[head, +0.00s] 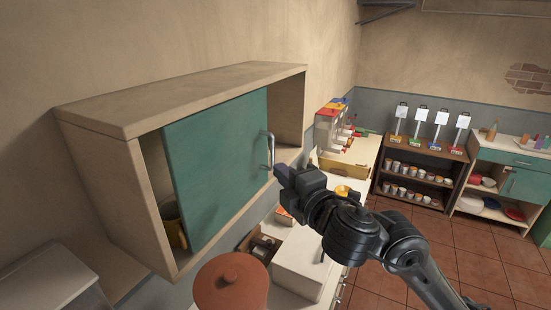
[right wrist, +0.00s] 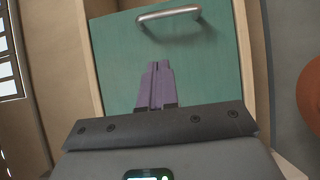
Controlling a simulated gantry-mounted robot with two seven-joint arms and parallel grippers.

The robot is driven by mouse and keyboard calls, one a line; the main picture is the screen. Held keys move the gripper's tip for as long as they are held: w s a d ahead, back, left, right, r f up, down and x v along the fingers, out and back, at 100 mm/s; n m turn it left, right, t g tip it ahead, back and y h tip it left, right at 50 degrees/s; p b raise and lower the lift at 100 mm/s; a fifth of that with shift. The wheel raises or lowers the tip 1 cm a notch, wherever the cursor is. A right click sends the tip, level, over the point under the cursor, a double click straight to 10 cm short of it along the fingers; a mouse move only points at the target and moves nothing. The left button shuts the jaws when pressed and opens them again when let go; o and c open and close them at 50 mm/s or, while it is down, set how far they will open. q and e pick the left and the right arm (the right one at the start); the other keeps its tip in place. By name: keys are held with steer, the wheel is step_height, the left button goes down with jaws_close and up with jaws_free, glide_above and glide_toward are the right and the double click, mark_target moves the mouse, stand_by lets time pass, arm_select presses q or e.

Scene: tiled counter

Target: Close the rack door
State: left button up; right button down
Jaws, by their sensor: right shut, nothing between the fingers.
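The rack (head: 180,98) is a beige wall cabinet with a teal sliding door (head: 215,165). The door stands in the middle of the front, with an open gap at its left and another at its right. A metal handle (head: 271,150) is at the door's right edge; in the right wrist view the handle (right wrist: 168,14) lies across the top, beyond the fingertips. My right gripper (head: 281,174) is shut and empty, just right of and below the handle. Its purple fingers (right wrist: 155,85) point at the teal door (right wrist: 205,65); contact cannot be told. My left gripper is not in view.
A yellow mug (head: 174,226) shows in the left gap. A brown lidded pot (head: 231,284) and a white box (head: 301,263) stand below the rack. Shelves with cups (head: 415,170) are at the back right. The tiled floor (head: 400,280) is clear.

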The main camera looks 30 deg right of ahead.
mark_target(274, 156)
steer(key=w, duration=0.2)
steer(key=w+d, duration=0.1)
steer(key=w, duration=0.2)
steer(key=w+d, duration=0.1)
steer(key=w, duration=0.1)
steer(key=shift+w+d+p, duration=0.25)
steer(key=shift+w+p, duration=0.05)
steer(key=shift+w+d, duration=0.5)
steer(key=shift+d, duration=0.05)
